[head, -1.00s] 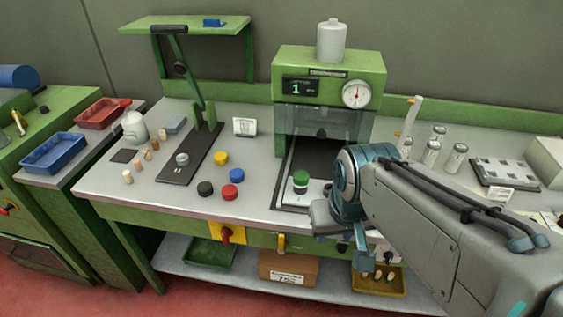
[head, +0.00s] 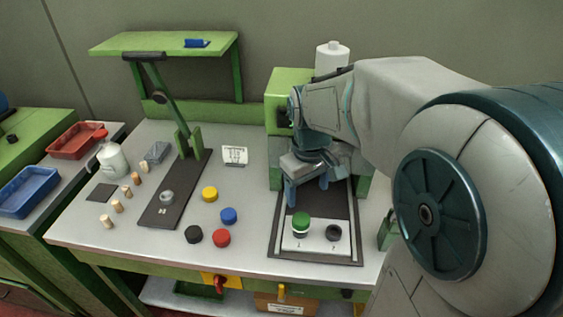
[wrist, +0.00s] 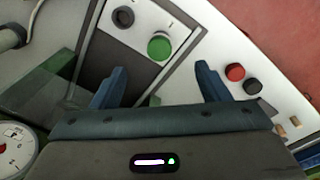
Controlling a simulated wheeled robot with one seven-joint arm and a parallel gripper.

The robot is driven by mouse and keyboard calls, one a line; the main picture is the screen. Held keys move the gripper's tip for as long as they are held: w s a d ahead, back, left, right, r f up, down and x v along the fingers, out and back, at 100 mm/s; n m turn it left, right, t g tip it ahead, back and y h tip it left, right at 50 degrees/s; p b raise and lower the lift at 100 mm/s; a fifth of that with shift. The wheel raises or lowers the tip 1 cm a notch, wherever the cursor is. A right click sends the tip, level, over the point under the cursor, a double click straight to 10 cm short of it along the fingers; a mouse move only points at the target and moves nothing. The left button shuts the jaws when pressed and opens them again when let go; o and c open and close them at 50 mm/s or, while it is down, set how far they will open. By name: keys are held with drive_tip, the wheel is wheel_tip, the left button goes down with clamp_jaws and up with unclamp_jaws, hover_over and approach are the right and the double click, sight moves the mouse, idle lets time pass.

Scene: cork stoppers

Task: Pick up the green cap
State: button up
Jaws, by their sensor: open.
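The green cap (head: 301,219) sits on a pale round piece on the white plate (head: 317,244) at the front of the machine's dark tray. In the wrist view the green cap (wrist: 159,47) lies beyond the fingertips, roughly midway between them. My gripper (head: 307,196) is open, its blue fingers pointing down above the tray behind the cap. It also shows in the wrist view (wrist: 160,75) with nothing between its fingers. It is apart from the cap.
A dark ring (head: 333,232) is on the same plate, right of the green cap. Blue (head: 229,215), red (head: 222,238), black (head: 194,234) and yellow (head: 210,194) caps lie on the bench to the left. The green machine (head: 284,90) stands behind my gripper.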

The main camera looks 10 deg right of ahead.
sight(301, 218)
drive_tip(key=shift+n+g, duration=0.3)
drive_tip(key=shift+n, duration=0.3)
drive_tip(key=w+f, duration=0.1)
drive_tip(key=f, duration=0.3)
drive_tip(key=w+f, duration=0.1)
drive_tip(key=f, duration=0.4)
drive_tip(key=w+f+p, duration=0.1)
drive_tip(key=f, duration=0.4)
drive_tip(key=shift+w, duration=0.1)
drive_tip(key=shift+c, duration=0.3)
drive_tip(key=c, duration=1)
